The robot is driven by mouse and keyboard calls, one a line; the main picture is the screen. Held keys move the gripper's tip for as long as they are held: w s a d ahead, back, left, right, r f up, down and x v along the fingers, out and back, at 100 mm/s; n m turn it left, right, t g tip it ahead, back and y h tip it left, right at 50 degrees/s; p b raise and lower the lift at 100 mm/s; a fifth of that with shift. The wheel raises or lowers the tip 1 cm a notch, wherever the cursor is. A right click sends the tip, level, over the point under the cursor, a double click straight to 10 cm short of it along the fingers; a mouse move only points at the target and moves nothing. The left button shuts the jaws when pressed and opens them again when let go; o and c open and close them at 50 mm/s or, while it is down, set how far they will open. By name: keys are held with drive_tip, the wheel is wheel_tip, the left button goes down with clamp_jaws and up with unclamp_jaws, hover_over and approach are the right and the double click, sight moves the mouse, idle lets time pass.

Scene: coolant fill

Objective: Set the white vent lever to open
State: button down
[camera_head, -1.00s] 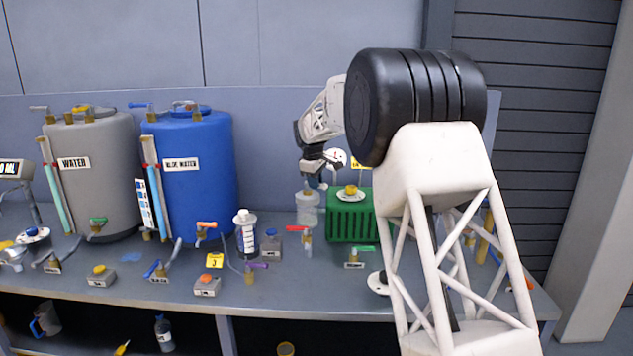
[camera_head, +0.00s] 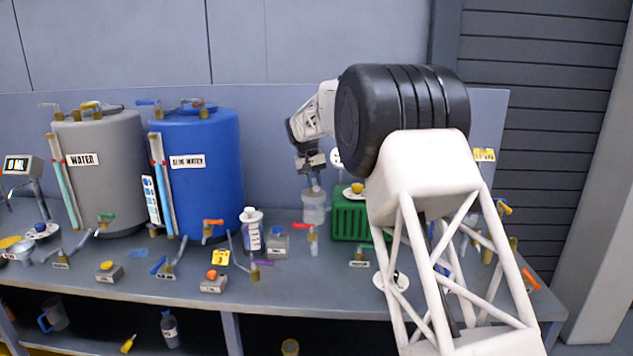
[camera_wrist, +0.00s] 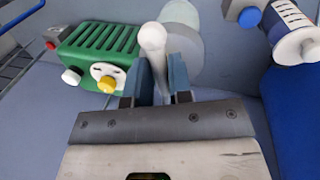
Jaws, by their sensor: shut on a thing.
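The white vent lever (camera_wrist: 152,40) is a pale rod with a rounded end, between my gripper's blue-grey fingers in the wrist view. My gripper (camera_wrist: 157,78) is shut on it. Behind the lever is a translucent round vessel (camera_wrist: 188,42). In the head view my gripper (camera_head: 314,182) points down just above the clear vessel (camera_head: 314,208), left of the green ribbed box. The lever is too small to make out there. Its open or closed marking cannot be read in either view.
The green ribbed box (camera_head: 349,222) with a yellow knob stands close to my gripper; it also shows in the wrist view (camera_wrist: 98,50). A red-handled valve (camera_head: 311,235) and a white bottle (camera_head: 251,230) stand nearby. The blue tank (camera_head: 205,185) is to the left.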

drive_tip(key=shift+a+m, duration=0.35)
drive_tip(key=shift+m, duration=0.85)
drive_tip(key=c, duration=1)
unclamp_jaws()
drive_tip(key=shift+c, duration=0.2)
drive_tip(key=shift+r, duration=0.1)
wheel_tip(320, 180, up, 8)
drive_tip(key=a, duration=0.1)
drive_tip(key=shift+a+f, duration=0.25)
